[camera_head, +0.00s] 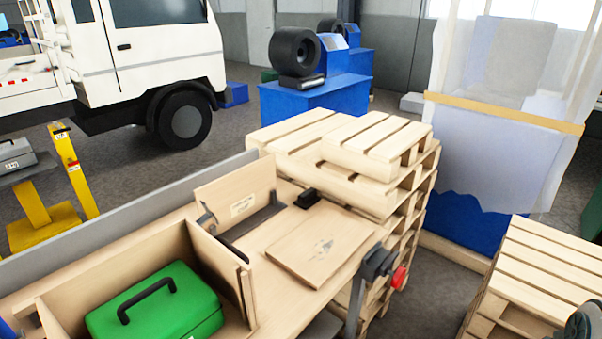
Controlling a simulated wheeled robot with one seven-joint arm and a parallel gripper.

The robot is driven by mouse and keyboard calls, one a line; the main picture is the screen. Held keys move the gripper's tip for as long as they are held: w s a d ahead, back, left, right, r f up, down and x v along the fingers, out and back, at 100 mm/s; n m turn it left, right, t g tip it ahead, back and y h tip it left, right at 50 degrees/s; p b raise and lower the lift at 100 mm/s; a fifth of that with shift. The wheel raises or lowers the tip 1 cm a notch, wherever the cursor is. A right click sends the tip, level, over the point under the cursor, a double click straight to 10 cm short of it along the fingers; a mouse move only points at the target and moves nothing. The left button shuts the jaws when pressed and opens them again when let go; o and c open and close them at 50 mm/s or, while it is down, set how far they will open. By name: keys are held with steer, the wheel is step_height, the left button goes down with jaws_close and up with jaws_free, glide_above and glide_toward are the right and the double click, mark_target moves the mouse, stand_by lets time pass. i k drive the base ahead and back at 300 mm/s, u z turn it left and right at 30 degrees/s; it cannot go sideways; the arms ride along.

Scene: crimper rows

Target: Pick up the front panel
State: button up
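A flat light-wood panel (320,243) with a small dark print on it lies on the workbench top (262,262). It seems to be the front panel, though no readable label confirms this. Its whole upper face shows and nothing lies on it. To its left stands a wooden box (142,243) with a green toolbox (156,308) inside. Another wooden panel (236,190) with a small label stands upright at the back of the bench. My gripper is not visible.
A small black block (307,198) sits behind the flat panel. A dark clamp-like device (377,262) with a red part (399,277) is at the bench's right edge. Stacked pallets (408,195) stand behind; another pallet stack (540,275) is at right. Floor shows between.

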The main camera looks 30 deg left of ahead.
mark_target(233, 197)
steer(key=u, duration=0.35)
steer(key=i, duration=0.85)
steer(key=u, duration=1.25)
steer(key=i, duration=0.5)
steer(key=u, duration=0.6)
